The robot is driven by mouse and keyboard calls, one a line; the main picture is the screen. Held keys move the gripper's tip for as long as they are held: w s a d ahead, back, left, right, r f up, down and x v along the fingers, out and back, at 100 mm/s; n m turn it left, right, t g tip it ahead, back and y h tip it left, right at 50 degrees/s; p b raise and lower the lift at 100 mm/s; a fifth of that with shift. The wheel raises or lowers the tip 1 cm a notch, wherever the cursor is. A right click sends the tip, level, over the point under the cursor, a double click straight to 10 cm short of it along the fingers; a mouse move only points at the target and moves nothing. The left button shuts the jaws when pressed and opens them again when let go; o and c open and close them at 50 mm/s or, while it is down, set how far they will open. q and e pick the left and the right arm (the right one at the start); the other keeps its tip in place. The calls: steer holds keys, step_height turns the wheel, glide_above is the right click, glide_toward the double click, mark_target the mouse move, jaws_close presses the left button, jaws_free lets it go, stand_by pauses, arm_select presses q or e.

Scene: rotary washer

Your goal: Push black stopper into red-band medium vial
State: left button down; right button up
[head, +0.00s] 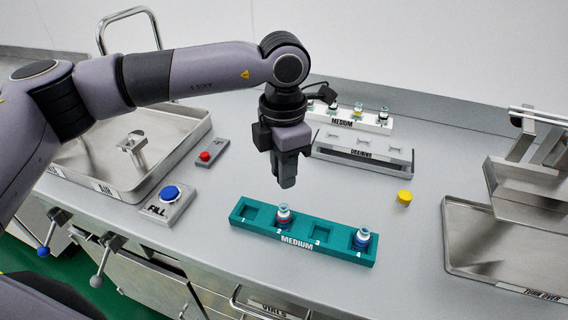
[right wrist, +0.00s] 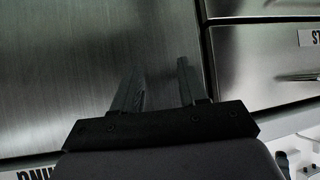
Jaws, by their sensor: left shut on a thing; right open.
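The red-band medium vial (head: 284,216) stands upright in slot 2 of the teal MEDIUM rack (head: 262,229) in the head view. My left gripper (head: 287,183) points down just above and behind this vial, apart from it in the picture. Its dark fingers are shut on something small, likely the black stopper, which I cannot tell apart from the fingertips. My right gripper (right wrist: 160,82) is open and empty in the right wrist view, in front of steel cabinet fronts. It does not show in the head view.
A blue-band vial (head: 361,239) stands in slot 4; slots 1 and 3 are empty. A white MEDIUM rack (head: 372,124) and a DRAINING rack (head: 361,153) stand behind. A yellow cap (head: 404,197) lies to the right. A FILL button (head: 170,193) and a steel basin (head: 75,159) are left.

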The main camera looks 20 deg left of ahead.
arm_select(q)
steer(key=shift+f+b, duration=0.85)
steer(key=shift+f, duration=1.1)
steer(key=shift+f+b, duration=1)
steer(key=shift+f, duration=0.1)
steer(key=shift+r, duration=0.15)
steer(key=shift+r, duration=0.25)
steer(key=shift+f+b, duration=0.85)
stand_by(0.5)
